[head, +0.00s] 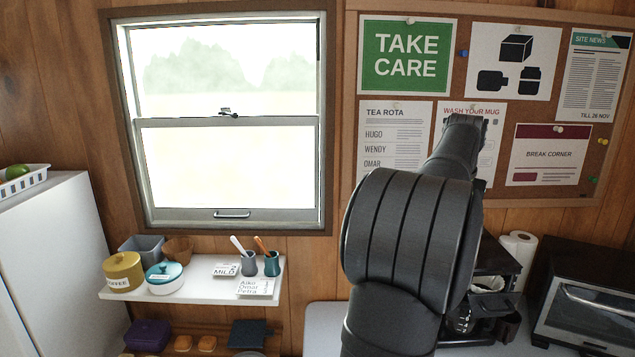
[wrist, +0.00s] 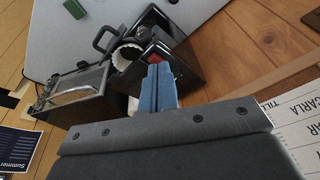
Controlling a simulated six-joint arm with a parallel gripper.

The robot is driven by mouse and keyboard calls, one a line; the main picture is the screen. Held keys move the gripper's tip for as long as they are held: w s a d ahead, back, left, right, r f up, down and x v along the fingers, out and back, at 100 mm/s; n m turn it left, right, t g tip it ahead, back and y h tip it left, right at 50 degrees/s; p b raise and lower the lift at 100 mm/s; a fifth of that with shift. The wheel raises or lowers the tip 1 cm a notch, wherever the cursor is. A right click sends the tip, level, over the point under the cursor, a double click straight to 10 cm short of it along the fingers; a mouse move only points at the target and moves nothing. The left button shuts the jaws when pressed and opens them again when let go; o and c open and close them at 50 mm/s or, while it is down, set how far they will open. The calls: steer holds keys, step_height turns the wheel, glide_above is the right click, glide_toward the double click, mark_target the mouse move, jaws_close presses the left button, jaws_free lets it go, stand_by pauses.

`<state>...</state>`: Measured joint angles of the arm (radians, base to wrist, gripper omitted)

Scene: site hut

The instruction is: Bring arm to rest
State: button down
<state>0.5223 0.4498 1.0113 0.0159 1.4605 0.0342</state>
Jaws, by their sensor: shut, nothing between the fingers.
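My arm (head: 412,235) rises in the right half of the head view, in front of the notice board. In the wrist view my gripper (wrist: 158,80) shows its two blue fingers together, shut and empty. A dark machine with a black handle (wrist: 106,38) is beyond the fingertips; I cannot tell the distance. The fingers themselves cannot be made out in the head view.
A toaster oven (head: 587,305), a dark coffee maker (head: 497,262) and a paper roll (head: 519,250) stand at the right. A shelf (head: 208,285) holds pots under the window (head: 225,120). The notice board (head: 455,70) is behind my arm. A white fridge-like cabinet (head: 50,260) stands left.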

steer(key=shift+s+a+r, duration=0.15)
steer(key=shift+s+a, duration=0.55)
steer(key=shift+s, duration=0.25)
steer(key=c, duration=2.1)
jaws_free()
